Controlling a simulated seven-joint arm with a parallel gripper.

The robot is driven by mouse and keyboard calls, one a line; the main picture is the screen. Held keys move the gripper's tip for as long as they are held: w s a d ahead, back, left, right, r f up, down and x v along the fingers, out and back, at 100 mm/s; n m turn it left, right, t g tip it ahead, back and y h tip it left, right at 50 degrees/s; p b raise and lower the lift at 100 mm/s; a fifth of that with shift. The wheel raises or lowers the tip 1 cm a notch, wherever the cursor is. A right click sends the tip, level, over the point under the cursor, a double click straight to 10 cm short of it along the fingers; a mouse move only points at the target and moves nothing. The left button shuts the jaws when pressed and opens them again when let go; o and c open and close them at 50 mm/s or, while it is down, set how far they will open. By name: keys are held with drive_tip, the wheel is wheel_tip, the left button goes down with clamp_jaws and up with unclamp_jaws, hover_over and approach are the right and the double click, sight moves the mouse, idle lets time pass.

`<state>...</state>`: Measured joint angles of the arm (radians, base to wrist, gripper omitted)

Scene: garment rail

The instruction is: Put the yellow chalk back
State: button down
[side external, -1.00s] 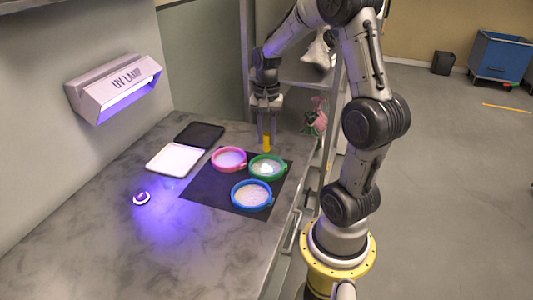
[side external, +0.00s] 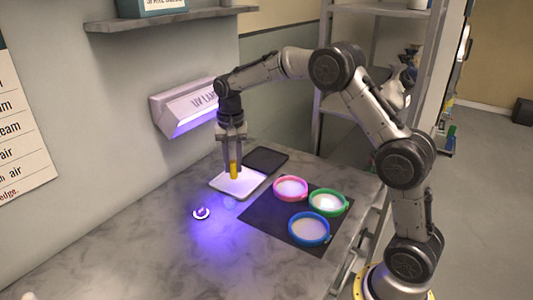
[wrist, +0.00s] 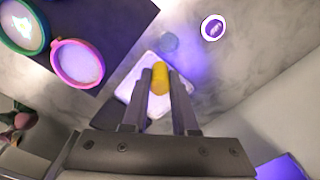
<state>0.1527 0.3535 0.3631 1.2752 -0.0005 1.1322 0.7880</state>
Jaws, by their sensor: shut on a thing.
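The yellow chalk (side external: 234,170) is a short upright cylinder between the fingertips of my gripper (side external: 232,166). My gripper is shut on it and points down over the white tray (side external: 246,191). In the wrist view the yellow chalk (wrist: 160,78) sits between the two fingers of my gripper (wrist: 160,82), with the white tray (wrist: 141,70) behind it. I cannot tell whether the chalk's lower end touches the tray.
A black tray (side external: 266,159) lies behind the white one. Pink (side external: 291,189), green (side external: 328,202) and blue (side external: 309,229) round dishes rest on a black mat (side external: 263,218). A small glowing round object (side external: 201,213) lies to the left. The UV lamp (side external: 188,107) hangs on the wall close by my gripper.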

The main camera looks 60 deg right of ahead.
drive_tip(key=shift+n, duration=0.3)
drive_tip(key=shift+w+a+f, duration=0.1)
drive_tip(key=shift+a+f, duration=0.3)
drive_tip(key=shift+f, duration=0.5)
drive_tip(key=shift+a+f, duration=0.4)
drive_tip(key=shift+f, duration=0.5)
drive_tip(key=shift+w+a+f, duration=0.1)
drive_tip(key=shift+a+f, duration=0.3)
drive_tip(key=shift+f, duration=0.5)
drive_tip(key=shift+f, duration=1.25)
idle(0.4)
drive_tip(key=shift+c, duration=1.4)
unclamp_jaws()
drive_tip(key=shift+r, duration=0.1)
wheel_tip(320, 180, up, 7)
drive_tip(key=shift+r, duration=0.15)
idle(0.6)
